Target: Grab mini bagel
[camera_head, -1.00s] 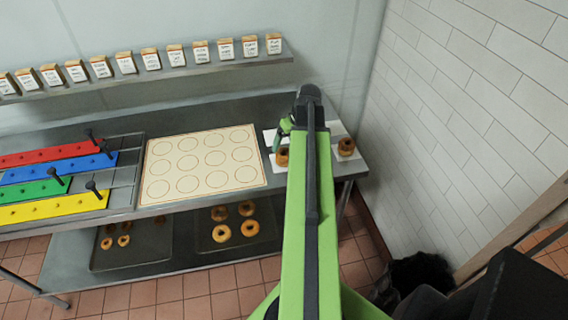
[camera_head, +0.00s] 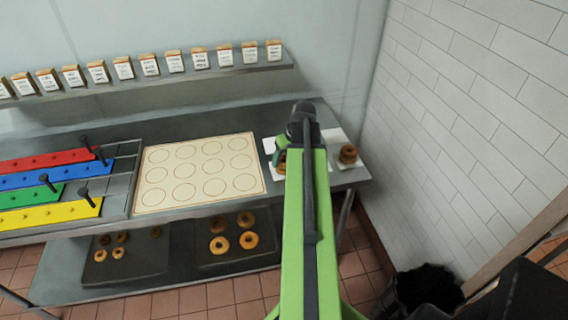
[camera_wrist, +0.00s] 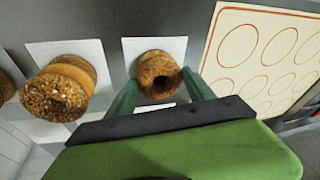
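A small brown bagel (camera_wrist: 158,70) sits on a white paper square (camera_wrist: 179,44) in the wrist view. My gripper (camera_wrist: 160,80) has its two green fingers spread, one on each side of this bagel. Whether they touch it I cannot tell. In the head view my gripper (camera_head: 273,152) is low over the right end of the counter, and my arm mostly hides the bagel (camera_head: 281,167). A stack of bagels (camera_wrist: 62,88) stands on another paper square to the left in the wrist view; it also shows in the head view (camera_head: 348,154).
A cream board with printed circles (camera_head: 153,200) lies on the counter (camera_head: 215,131). Coloured bagel boards (camera_head: 50,212) are further left. Trays with several bagels (camera_head: 220,245) sit on the lower shelf. A tiled wall (camera_head: 450,120) stands to the right.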

